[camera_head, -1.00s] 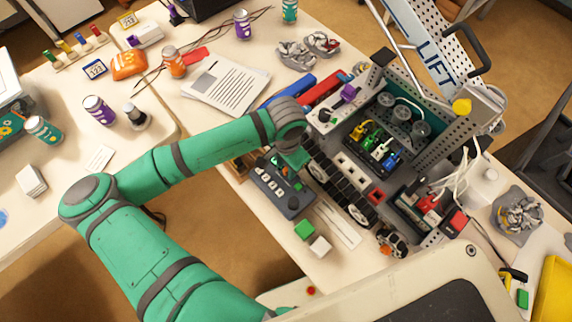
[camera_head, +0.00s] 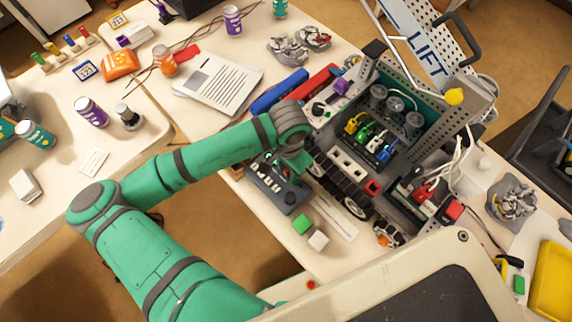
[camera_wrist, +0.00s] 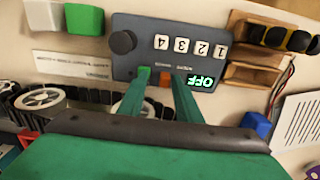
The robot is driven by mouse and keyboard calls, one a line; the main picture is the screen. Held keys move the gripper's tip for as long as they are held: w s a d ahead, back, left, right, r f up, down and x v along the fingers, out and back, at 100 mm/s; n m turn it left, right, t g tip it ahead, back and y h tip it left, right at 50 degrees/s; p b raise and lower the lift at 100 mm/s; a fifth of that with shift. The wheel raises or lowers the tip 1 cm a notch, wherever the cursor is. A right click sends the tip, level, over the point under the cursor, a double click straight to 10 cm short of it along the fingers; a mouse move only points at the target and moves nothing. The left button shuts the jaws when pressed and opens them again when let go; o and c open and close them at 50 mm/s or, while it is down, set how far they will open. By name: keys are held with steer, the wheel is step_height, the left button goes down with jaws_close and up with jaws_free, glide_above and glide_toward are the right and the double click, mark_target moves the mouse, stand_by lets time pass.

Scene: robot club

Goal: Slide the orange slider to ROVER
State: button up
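The dark grey control box (camera_head: 272,190) lies on the table below my gripper (camera_head: 296,165). In the wrist view the box (camera_wrist: 130,64) shows upside down, with a round knob, several white numbered keys and a lit OFF display (camera_wrist: 203,80). The orange slider (camera_wrist: 165,79) is at the box's near edge, between the two green fingers of my gripper (camera_wrist: 162,76). The fingers are apart, with a gap showing left of the slider; the right finger is close to it, and I cannot tell if it touches. The small print by the slider is too blurred to read. My gripper hides part of the box in the head view.
The tracked rover with its LIFT panel (camera_head: 427,56) stands close to the right of the box. A green cube (camera_head: 302,224) and a white cube (camera_head: 318,240) lie in front of it. Papers (camera_head: 217,82) and blue and red bars lie behind.

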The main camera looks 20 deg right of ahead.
mark_target(287, 170)
steer(key=shift+w, duration=0.15)
steer(key=shift+r, duration=0.5)
step_height(287, 170, up, 10)
steer(key=shift+f, duration=0.15)
stand_by(0.5)
